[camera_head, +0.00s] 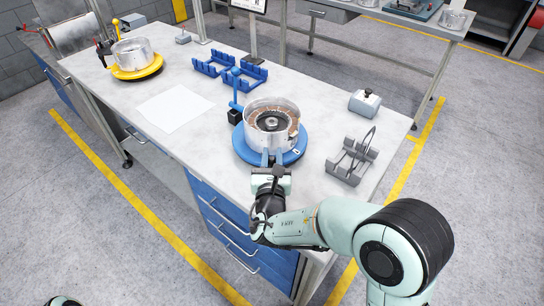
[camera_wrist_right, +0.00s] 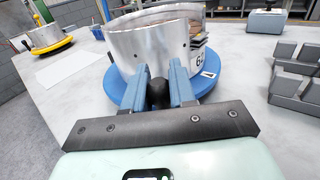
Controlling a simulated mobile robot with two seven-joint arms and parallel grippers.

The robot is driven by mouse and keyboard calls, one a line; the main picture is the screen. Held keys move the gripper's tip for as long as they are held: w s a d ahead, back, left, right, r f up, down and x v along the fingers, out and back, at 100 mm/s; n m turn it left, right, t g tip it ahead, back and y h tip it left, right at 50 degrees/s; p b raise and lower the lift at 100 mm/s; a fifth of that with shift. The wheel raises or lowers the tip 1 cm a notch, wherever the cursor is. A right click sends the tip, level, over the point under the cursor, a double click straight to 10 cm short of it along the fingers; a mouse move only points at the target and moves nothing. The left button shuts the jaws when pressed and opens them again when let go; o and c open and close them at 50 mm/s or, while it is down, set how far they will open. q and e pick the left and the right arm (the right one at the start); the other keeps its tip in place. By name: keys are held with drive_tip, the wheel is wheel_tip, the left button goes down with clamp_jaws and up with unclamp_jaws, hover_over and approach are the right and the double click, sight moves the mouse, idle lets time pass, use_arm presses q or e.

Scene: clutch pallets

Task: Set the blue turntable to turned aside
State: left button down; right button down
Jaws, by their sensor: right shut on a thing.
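The blue turntable (camera_head: 242,148) is a round disc on the near right part of the workbench, carrying a silver metal drum (camera_head: 262,118) that is open on top with dark rings inside. The disc also shows in the right wrist view (camera_wrist_right: 118,92), with a white mark on its rim. My right gripper (camera_head: 272,158) is at the disc's near edge. In the right wrist view its two blue-grey fingers (camera_wrist_right: 160,78) are shut on a dark round knob (camera_wrist_right: 157,96) at that edge. The fingers hide part of the knob and rim. My left gripper is not in view.
A blue ball-topped post (camera_head: 236,88) stands just behind the turntable. A grey slotted rack (camera_head: 345,165) and a grey block (camera_head: 365,103) are to its right. Blue cradles (camera_head: 245,76), a white sheet (camera_head: 174,108) and a yellow turntable (camera_head: 137,70) lie farther left.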

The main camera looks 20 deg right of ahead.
drive_tip(key=shift+d+r, duration=0.15)
drive_tip(key=shift+r, duration=0.2)
drive_tip(key=c, duration=1.2)
unclamp_jaws()
drive_tip(key=shift+f, duration=0.15)
drive_tip(key=v, duration=1.3)
drive_tip(key=shift+s, duration=0.2)
